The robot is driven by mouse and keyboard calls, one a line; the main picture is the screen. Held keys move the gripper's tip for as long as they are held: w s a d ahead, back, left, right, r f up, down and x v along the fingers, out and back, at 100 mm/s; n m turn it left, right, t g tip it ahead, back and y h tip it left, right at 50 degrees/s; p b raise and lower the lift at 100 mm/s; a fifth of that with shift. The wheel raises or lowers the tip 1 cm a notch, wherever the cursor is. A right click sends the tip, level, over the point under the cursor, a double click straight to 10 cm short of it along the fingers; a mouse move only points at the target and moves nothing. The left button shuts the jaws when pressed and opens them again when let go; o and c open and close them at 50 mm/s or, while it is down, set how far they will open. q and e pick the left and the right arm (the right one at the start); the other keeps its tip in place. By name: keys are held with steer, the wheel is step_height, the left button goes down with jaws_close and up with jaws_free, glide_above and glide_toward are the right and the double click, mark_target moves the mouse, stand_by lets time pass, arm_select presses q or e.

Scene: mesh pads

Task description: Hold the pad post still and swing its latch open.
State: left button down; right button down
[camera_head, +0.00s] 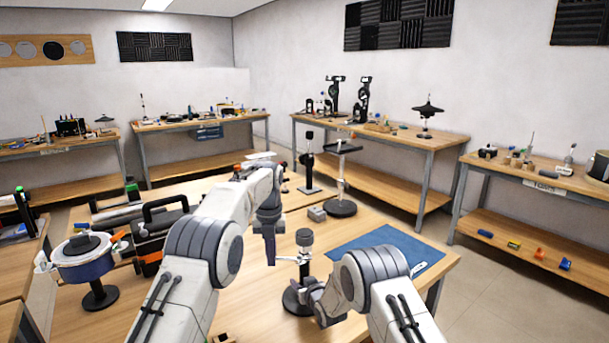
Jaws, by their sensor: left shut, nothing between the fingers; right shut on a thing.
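The pad post (304,240) stands upright on a round black base (291,301) on the near table, with a dark cap on top. A small pale lever, seemingly its latch (286,259), sticks out to the left from the post. My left gripper (270,262) points down, shut and empty, just left of the post by the end of this lever; I cannot tell whether they touch. My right gripper (308,287) comes from the right and is shut on the lower part of the post. My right arm hides part of the base.
A blue mat (372,248) lies right of the post. A blue pot on a stand (85,262) and a black-and-orange case (160,238) stand at left. Behind are a small grey block (316,213) and a black-based stand (341,207).

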arm_select(q)
steer(key=shift+s, duration=0.7)
arm_select(e)
steer(key=shift+s+d+f, duration=0.1)
steer(key=shift+s+f, duration=0.05)
steer(key=shift+f, duration=0.3)
arm_select(q)
steer(key=c, duration=1.1)
jaws_free()
steer(key=shift+r, duration=3.75)
arm_select(e)
steer(key=shift+c, duration=2.1)
jaws_free()
steer(key=shift+r, duration=0.25)
